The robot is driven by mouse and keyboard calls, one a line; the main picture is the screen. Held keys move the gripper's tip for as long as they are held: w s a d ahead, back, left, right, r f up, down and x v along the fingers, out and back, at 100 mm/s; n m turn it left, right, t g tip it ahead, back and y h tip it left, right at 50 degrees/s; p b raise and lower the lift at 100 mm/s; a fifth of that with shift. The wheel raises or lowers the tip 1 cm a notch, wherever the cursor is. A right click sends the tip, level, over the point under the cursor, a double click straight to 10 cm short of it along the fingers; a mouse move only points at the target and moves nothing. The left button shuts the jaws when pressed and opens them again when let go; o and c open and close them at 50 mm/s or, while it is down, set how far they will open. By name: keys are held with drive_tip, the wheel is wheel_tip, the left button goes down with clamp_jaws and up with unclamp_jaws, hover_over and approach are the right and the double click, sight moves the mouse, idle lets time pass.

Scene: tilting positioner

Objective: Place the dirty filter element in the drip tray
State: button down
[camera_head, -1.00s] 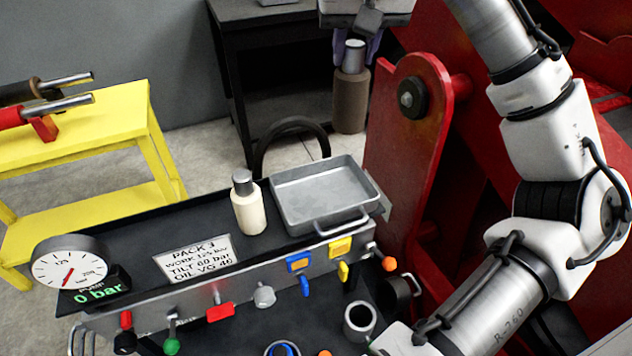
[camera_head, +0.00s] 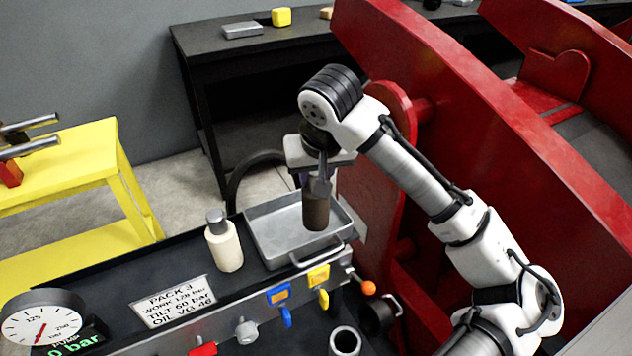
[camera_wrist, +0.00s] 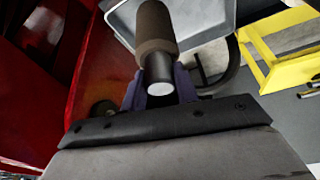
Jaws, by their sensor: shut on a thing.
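The dirty filter element (camera_head: 316,214) is a dark brown cylinder hanging upright below my gripper (camera_head: 318,182). My gripper is shut on its upper end. In the head view the element is in front of the drip tray (camera_head: 268,249), a shallow grey metal tray with a handle, and overlaps its right part. Whether its lower end touches the tray floor I cannot tell. In the wrist view the brown element (camera_wrist: 155,28) with its grey end cap stands between the purple fingers (camera_wrist: 158,90), and the tray's grey rim (camera_wrist: 205,30) shows behind it.
A cream bottle (camera_head: 224,243) with a grey cap stands left of the tray on the black bench top. A gauge (camera_head: 42,322) and coloured valve levers (camera_head: 285,316) line the bench front. A red machine frame (camera_head: 392,140) rises close on the right. A yellow stand (camera_head: 85,170) is at left.

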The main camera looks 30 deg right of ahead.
drive_tip(key=shift+f, duration=1.45)
drive_tip(key=shift+f, duration=0.15)
drive_tip(key=c, duration=1.1)
unclamp_jaws()
drive_tip(key=b+v, duration=0.2)
drive_tip(key=v, duration=1)
drive_tip(key=shift+s, duration=0.1)
